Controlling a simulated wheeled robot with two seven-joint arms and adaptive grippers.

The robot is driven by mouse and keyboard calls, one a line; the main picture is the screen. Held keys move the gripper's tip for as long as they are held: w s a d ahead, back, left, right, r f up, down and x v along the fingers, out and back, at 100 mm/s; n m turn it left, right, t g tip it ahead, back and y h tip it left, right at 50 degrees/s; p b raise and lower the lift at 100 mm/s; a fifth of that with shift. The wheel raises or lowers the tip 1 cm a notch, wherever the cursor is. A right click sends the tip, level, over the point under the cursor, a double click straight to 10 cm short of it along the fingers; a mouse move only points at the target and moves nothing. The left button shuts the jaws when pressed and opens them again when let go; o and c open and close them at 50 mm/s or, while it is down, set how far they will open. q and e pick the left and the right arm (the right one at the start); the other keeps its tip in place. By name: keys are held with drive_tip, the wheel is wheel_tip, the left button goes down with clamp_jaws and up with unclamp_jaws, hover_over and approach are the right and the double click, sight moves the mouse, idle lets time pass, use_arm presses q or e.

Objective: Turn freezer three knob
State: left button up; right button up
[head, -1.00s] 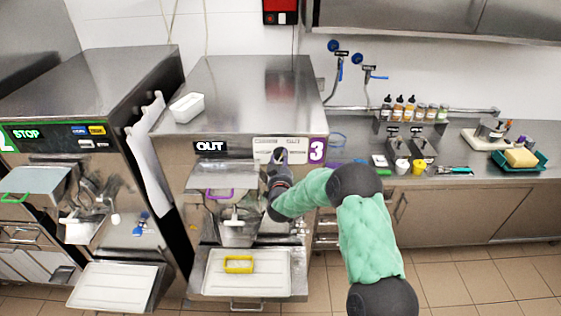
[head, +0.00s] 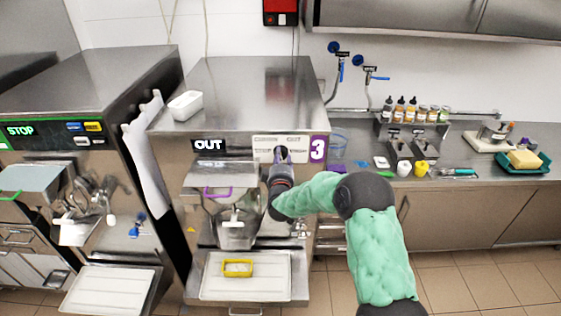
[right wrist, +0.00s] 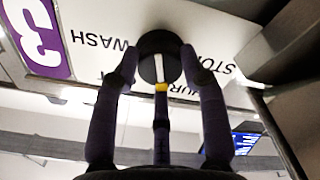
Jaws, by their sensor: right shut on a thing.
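Freezer three (head: 230,95) is a steel machine with a purple "3" label (head: 318,149) and a display reading "OUT" (head: 209,145). Its round black knob (right wrist: 159,66), with a white pointer line, sits on a white dial plate lettered "WASH" and "STO…" in the right wrist view. My right gripper (right wrist: 159,62) has its two fingers closed on either side of the knob. In the head view the right gripper (head: 281,156) is at the dial plate (head: 267,149) and hides the knob. My left gripper is not in view.
A white container (head: 186,105) sits on top of freezer three. A white tray (head: 215,286) with a yellow-rimmed tub (head: 238,268) is below its spout. Freezer two, reading "STOP" (head: 20,131), stands left. A counter with bottles (head: 411,108) is at right.

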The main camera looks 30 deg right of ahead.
drive_tip(key=n, duration=0.3)
drive_tip(key=shift+s+f+n, duration=0.1)
drive_tip(key=shift+f+n, duration=0.3)
drive_tip(key=n, duration=0.3)
drive_tip(key=shift+n, duration=0.3)
drive_tip(key=n+p, duration=0.1)
drive_tip(key=n, duration=0.3)
drive_tip(key=shift+r, duration=0.1)
drive_tip(key=shift+r+n+p, duration=0.1)
drive_tip(key=shift+n+p, duration=0.45)
drive_tip(key=shift+n, duration=1.05)
drive_tip(key=shift+r, duration=0.1)
drive_tip(key=o, duration=1.2)
drive_tip(key=shift+d, duration=0.1)
drive_tip(key=shift+c, duration=0.2)
drive_tip(key=shift+d, duration=0.1)
drive_tip(key=shift+r, duration=0.1)
